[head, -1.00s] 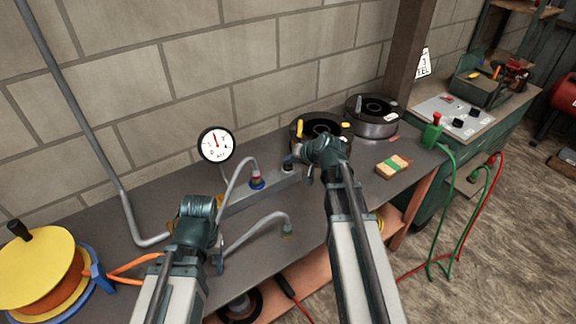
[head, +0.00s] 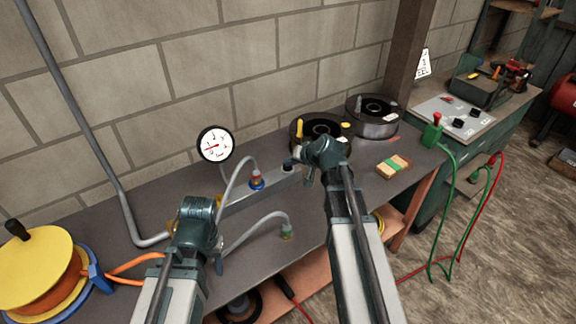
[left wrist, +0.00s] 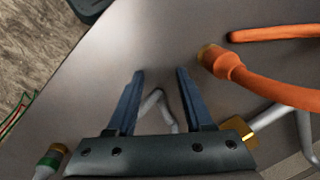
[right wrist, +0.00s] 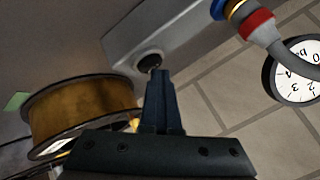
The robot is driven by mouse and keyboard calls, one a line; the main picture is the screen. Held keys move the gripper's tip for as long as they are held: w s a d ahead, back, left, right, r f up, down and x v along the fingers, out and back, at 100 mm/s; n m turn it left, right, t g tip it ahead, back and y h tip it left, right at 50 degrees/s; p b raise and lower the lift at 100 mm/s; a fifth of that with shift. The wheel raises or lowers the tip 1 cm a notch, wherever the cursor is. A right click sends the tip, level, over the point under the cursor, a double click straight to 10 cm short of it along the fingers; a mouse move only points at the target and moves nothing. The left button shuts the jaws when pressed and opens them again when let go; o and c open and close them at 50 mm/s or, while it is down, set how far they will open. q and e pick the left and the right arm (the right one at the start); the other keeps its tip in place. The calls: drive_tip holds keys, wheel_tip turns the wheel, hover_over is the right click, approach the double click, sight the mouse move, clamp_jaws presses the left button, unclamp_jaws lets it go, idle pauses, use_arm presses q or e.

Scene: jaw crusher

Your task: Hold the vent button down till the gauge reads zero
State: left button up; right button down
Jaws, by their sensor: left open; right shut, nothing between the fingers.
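The white-faced pressure gauge (head: 215,145) stands at the back of the bench against the wall. Its red needle points left and slightly down; the numerals are too small to read surely. It also shows partly in the right wrist view (right wrist: 298,70). The dark round vent button (right wrist: 150,62) sits on the end of a grey manifold block (head: 250,194). My right gripper (right wrist: 159,74) is shut and empty, its fingertips at the button, apparently touching it. My left gripper (left wrist: 160,72) is open and empty over the bench, left of the manifold's hoses.
Grey hoses (head: 262,219) and an orange hose (left wrist: 265,82) lie near my left gripper. A yellow-topped reel (head: 40,262) stands at far left. Dark round spools (head: 372,125) stand behind my right gripper. A sponge-like block (head: 393,166) lies at the bench's right.

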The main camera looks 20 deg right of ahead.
sight(289, 167)
use_arm(q)
drive_tip(key=shift+s+a+f+b, duration=0.2)
drive_tip(key=shift+s+f+b, duration=0.2)
drive_tip(key=shift+s, duration=0.05)
use_arm(e)
drive_tip(key=shift+s+f, duration=0.2)
drive_tip(key=shift+f, duration=0.2)
idle(1.8)
use_arm(q)
drive_tip(key=shift+r, duration=0.1)
use_arm(e)
drive_tip(key=shift+r, duration=0.1)
idle(0.6)
use_arm(q)
drive_tip(key=shift+w+r+p, duration=0.3)
drive_tip(key=shift+r+p, duration=0.25)
drive_tip(key=shift+p, duration=0.3)
use_arm(e)
drive_tip(key=shift+w+a+r, duration=0.1)
drive_tip(key=shift+w+r, duration=0.4)
drive_tip(key=shift+w, duration=0.05)
use_arm(q)
drive_tip(key=shift+r, duration=0.25)
use_arm(e)
drive_tip(key=shift+r, duration=0.3)
use_arm(q)
drive_tip(key=shift+w+d+p, duration=0.1)
drive_tip(key=shift+w+p, duration=0.05)
drive_tip(key=shift+p, duration=0.15)
